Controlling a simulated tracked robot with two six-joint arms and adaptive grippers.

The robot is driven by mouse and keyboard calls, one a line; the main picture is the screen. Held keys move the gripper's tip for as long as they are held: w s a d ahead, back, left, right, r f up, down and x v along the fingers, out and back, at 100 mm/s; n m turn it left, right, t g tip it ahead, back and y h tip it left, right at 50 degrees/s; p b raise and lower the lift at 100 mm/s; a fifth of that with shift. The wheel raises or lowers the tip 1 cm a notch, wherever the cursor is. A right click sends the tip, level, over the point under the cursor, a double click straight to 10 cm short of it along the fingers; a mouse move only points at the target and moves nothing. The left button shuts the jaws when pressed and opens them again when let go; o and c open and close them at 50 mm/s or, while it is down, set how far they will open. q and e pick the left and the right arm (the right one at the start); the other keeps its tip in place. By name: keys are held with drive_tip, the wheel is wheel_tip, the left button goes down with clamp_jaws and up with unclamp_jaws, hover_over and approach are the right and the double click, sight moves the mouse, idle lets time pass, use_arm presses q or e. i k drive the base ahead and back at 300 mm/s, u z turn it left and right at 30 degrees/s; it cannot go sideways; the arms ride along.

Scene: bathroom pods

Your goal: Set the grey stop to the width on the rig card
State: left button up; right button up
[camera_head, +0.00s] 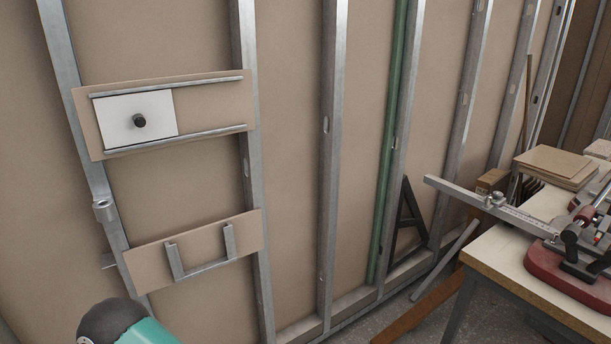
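A metal rail with ruler-like marks (520,217) sticks out past the left end of the workbench at the right. A small grey metal block (494,200) sits on this rail and may be the grey stop; I cannot tell for sure. A white plate with a black knob (112,112) sits between two metal tracks on a tan board on the studs, at the left of its track. I see no writing on it and cannot identify a rig card. Neither gripper shows; only a teal and dark grey part of my arm is at the bottom left.
The workbench (490,262) carries a red-based machine (570,285) and stacked tan boards (556,165). A lower tan board (148,262) holds a U-shaped metal bracket (203,267). A black triangular frame (408,215) leans on the studs.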

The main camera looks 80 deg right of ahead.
sight(506, 206)
drive_tip(key=u, duration=0.3)
drive_tip(key=i, duration=0.2)
drive_tip(key=z, duration=2.95)
drive_tip(key=i, duration=0.25)
drive_tip(key=z, duration=1.9)
drive_tip(key=k, duration=0.6)
drive_tip(key=z, duration=0.35)
drive_tip(key=i, duration=1.75)
drive_tip(key=u, duration=0.45)
